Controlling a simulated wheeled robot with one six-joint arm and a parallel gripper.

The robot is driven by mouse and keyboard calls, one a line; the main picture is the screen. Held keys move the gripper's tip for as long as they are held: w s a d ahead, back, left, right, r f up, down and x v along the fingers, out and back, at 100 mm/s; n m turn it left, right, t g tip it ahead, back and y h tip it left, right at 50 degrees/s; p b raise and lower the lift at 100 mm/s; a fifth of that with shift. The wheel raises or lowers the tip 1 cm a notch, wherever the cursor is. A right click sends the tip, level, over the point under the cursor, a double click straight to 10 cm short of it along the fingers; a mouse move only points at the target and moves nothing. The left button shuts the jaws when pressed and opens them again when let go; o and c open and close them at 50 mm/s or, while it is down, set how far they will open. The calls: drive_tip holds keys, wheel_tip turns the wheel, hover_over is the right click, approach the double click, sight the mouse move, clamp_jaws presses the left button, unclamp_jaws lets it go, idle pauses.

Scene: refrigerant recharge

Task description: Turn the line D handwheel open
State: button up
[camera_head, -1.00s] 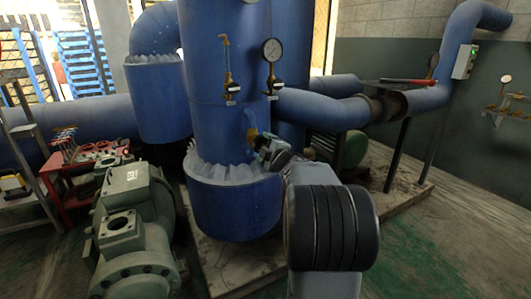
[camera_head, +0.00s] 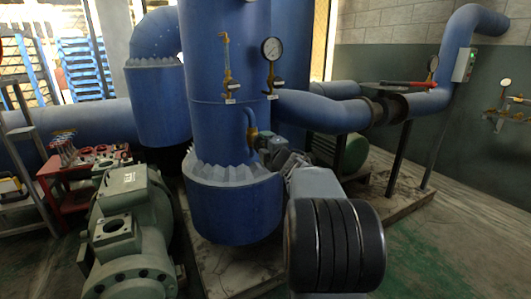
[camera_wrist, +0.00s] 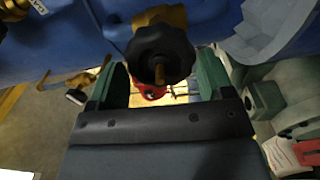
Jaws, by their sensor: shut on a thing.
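A black lobed handwheel (camera_wrist: 160,48) on a brass valve stem is at the top centre of the wrist view. My gripper (camera_wrist: 160,76) has one green finger on each side of the handwheel and is shut on it. In the head view my gripper (camera_head: 268,147) reaches a brass valve (camera_head: 252,135) low on the blue vessel (camera_head: 222,125). The handwheel is hidden there behind my gripper. I can read no line letter by it.
A green compressor (camera_head: 130,235) stands at left, near a red cart (camera_head: 70,180). A blue pipe (camera_head: 325,111) runs right. Floor at right is clear.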

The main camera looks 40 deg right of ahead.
drive_tip(key=shift+f+n+b, duration=0.15)
drive_tip(key=shift+n+b, duration=0.3)
drive_tip(key=shift+n, duration=0.35)
drive_tip(key=o, duration=0.9)
drive_tip(key=shift+s, duration=0.1)
drive_tip(key=s+a, duration=0.1)
drive_tip(key=s, duration=0.5)
drive_tip(key=shift+s, duration=0.4)
